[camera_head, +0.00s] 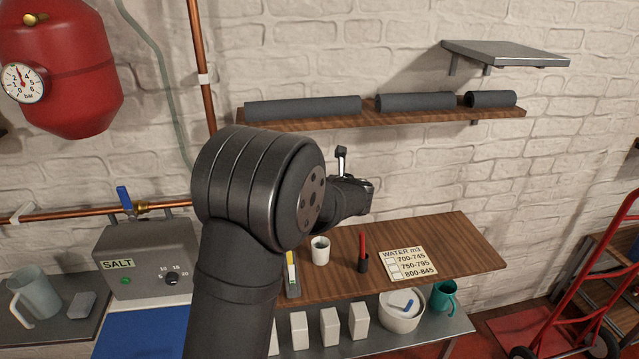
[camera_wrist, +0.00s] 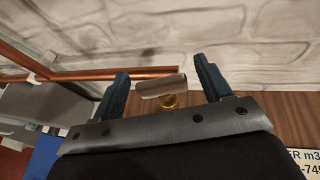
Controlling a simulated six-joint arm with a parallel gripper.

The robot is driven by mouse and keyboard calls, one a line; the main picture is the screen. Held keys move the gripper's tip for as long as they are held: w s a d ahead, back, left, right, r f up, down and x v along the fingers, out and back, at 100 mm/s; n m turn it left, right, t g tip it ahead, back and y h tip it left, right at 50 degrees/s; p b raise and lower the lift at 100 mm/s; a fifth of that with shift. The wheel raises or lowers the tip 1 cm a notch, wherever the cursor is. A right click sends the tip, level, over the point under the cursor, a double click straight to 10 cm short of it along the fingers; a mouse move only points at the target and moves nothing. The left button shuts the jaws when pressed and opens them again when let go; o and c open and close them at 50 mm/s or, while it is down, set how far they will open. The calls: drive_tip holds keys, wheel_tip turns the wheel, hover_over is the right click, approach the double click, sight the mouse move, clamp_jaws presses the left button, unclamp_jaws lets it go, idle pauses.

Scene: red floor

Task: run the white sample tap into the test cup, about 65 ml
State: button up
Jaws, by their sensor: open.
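The tap's whitish handle (camera_wrist: 161,87) shows in the wrist view, above a small brass part (camera_wrist: 169,101). In that view it lies between the two dark blue fingers of my gripper (camera_wrist: 161,67). The fingers are spread, with a visible gap on each side of the handle. I cannot tell how far ahead the handle is. In the head view my arm hides the tap and the fingertips. A white cup (camera_head: 320,251), probably the test cup, stands upright on the wooden counter (camera_head: 455,247). Its contents cannot be made out.
A holder with a yellow strip (camera_head: 292,273), a red pen in a dark holder (camera_head: 363,250) and a WATER card (camera_head: 408,265) are near the cup. A blue-handled valve (camera_head: 125,199) is on the copper pipe at left. A shelf (camera_head: 385,115) with dark rolls hangs above.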

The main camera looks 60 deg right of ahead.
drive_tip(key=v, duration=1.7)
drive_tip(key=shift+s, duration=0.15)
wheel_tip(320, 180, down, 7)
drive_tip(key=t+h, duration=0.2)
drive_tip(key=t, duration=0.2)
drive_tip(key=x, duration=1.8)
drive_tip(key=shift+s+d+f, duration=0.1)
drive_tip(key=shift+h, duration=0.3)
drive_tip(key=c, duration=1)
